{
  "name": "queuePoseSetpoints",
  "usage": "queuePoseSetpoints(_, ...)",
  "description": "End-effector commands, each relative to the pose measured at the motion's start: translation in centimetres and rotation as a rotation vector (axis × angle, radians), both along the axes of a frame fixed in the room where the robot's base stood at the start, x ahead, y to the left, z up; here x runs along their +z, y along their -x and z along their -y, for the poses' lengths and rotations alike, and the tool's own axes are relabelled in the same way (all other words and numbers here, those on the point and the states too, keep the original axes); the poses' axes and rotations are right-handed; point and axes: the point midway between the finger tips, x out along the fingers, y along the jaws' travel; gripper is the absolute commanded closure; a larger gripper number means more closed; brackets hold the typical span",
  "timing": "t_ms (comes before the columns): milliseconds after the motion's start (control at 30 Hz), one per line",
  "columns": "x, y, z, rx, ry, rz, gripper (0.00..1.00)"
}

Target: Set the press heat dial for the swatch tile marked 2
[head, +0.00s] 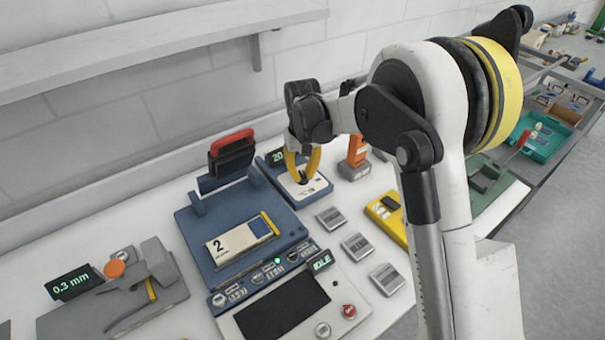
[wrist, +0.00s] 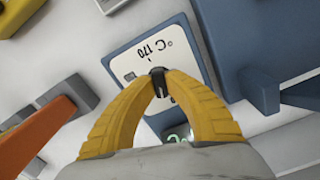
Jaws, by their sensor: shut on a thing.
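My gripper (head: 301,172) is over a small blue-and-white dial unit (head: 318,187) beside the press. In the wrist view, the yellow fingers (wrist: 158,88) are shut on a small dark knob (wrist: 157,71) on its white panel (wrist: 133,62). The panel reads "°C 170" upside down, with a short mark near the number. The fingers hide much of the scale. The unit's display (head: 276,156) seems to read 20 in green. The swatch tile marked 2 (head: 233,246) lies on the blue press (head: 199,236), with a blue patch and a yellow strip.
The press's red handle (head: 232,141) stands raised behind the tile. An orange tool (head: 357,153) stands right of the dial unit. Several grey tiles (head: 357,246) and a yellow device (head: 386,219) lie to the right. A gauge reading 0.3 mm (head: 74,283) is at left.

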Motion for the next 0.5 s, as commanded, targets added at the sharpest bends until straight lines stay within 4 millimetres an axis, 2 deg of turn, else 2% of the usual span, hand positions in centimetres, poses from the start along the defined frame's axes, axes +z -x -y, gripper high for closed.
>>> queuePoseSetpoints(500, -0.04, 0.05, 0.01, -0.488, 0.0, -0.001, 1.0)
